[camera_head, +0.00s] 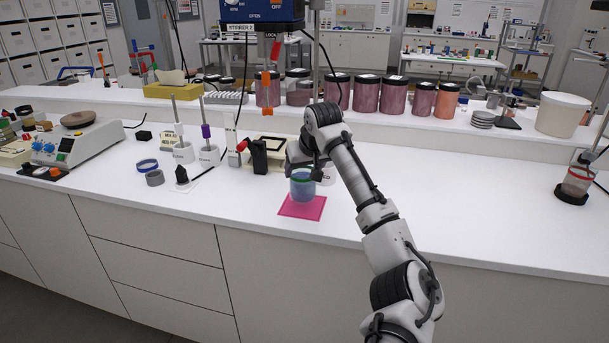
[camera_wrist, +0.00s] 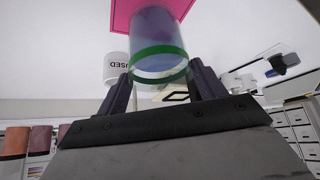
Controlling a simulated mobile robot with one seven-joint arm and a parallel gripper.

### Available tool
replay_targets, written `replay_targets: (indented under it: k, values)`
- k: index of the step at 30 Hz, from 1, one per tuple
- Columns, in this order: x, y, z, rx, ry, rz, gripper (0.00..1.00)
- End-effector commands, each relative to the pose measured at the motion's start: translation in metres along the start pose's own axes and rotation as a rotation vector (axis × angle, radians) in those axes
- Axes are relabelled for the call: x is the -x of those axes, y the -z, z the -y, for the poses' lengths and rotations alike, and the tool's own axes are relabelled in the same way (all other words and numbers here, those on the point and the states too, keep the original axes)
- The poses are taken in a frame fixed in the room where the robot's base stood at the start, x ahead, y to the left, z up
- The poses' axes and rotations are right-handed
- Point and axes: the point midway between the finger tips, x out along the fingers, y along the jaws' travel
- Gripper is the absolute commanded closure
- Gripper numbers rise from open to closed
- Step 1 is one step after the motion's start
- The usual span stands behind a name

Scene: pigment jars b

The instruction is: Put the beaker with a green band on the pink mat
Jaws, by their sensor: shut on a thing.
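The beaker with a green band (camera_head: 302,190) is clear with blue contents and stands upright over the pink mat (camera_head: 288,208). My gripper (camera_head: 303,172) is shut on the beaker near its top. In the wrist view the beaker (camera_wrist: 158,28) sits between the two dark fingers of my gripper (camera_wrist: 161,70), with the green band near its rim. The pink mat (camera_wrist: 122,14) shows behind the beaker's far end there. I cannot tell whether the beaker's base touches the mat or hangs just above it.
A white pot marked USED (camera_wrist: 115,68) stands close behind the beaker. A black-and-red clamp block (camera_head: 259,157) is to the left. Pigment jars (camera_head: 367,93) line the back shelf. A red-banded beaker (camera_head: 577,182) stands far right.

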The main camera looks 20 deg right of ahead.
Motion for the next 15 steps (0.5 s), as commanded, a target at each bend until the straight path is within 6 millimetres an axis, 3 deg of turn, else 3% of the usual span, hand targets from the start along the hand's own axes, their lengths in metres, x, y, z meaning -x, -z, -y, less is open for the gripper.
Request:
replay_targets:
  k: [5,15]
  values:
    - [-0.019,-0.013,-0.001,-0.001,0.0,-0.001,0.83]
    - [-0.024,-0.015,0.0,0.0,0.001,-0.002,0.83]
